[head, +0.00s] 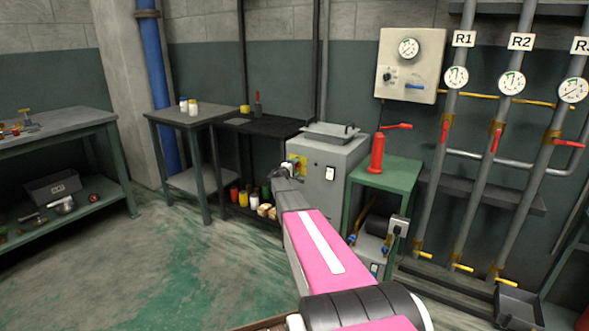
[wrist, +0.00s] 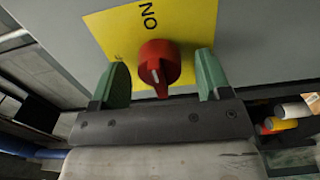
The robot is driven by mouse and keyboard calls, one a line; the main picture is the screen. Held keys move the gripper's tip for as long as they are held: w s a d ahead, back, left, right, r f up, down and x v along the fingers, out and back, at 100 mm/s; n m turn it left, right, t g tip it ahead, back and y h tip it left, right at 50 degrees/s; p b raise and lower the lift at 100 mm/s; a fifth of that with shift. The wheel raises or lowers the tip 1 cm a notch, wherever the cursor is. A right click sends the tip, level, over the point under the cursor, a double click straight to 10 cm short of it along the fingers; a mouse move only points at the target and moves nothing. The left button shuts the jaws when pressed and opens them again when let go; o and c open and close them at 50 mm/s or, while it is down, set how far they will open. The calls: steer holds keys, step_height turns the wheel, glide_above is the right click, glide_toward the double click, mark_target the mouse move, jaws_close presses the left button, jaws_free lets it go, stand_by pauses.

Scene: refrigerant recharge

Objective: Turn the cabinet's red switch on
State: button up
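The grey cabinet (head: 329,168) stands in the middle of the head view, with a yellow plate (head: 299,163) on its front. In the wrist view the yellow plate (wrist: 190,28) carries the word ON, and a partly hidden letter shows to its left. The red switch (wrist: 160,60) is a round knob with a white mark; the mark points down in the picture, away from the word ON. My gripper (wrist: 160,78) is open, with one green finger on each side of the knob and gaps between. In the head view my gripper (head: 287,170) hides most of the switch.
A green table (head: 398,172) with a red bottle (head: 377,155) stands right of the cabinet. A dark shelf (head: 265,125) with jars below stands to its left. Pipes with gauges and red valve handles line the right wall. The floor (head: 180,255) at left is clear.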

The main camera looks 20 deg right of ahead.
steer(key=shift+a, duration=0.1)
steer(key=v, duration=1)
steer(key=shift+s+a, duration=0.2)
steer(key=shift+s, duration=0.1)
steer(key=s+a+f+m+g+y, duration=0.2)
steer(key=s, duration=0.6)
steer(key=s+a+f+m+g+y, duration=0.1)
steer(key=s+a+f+m+g, duration=0.15)
steer(key=s, duration=0.65)
steer(key=s+a+f+m+g+y, duration=0.1)
steer(key=s+f+g+y, duration=0.15)
steer(key=s, duration=0.55)
steer(key=s+a+m+g+y, duration=0.1)
steer(key=s+a+g+y, duration=0.1)
steer(key=s+a+y, duration=0.2)
steer(key=s+a+f+m+g+y, duration=0.1)
steer(key=s+a+y, duration=0.3)
steer(key=s+a, duration=0.7)
steer(key=s+g, duration=0.1)
steer(key=s, duration=0.5)
steer(key=shift+s+f+y, duration=0.2)
steer(key=shift+f+y, duration=0.1)
steer(key=shift+y, duration=0.05)
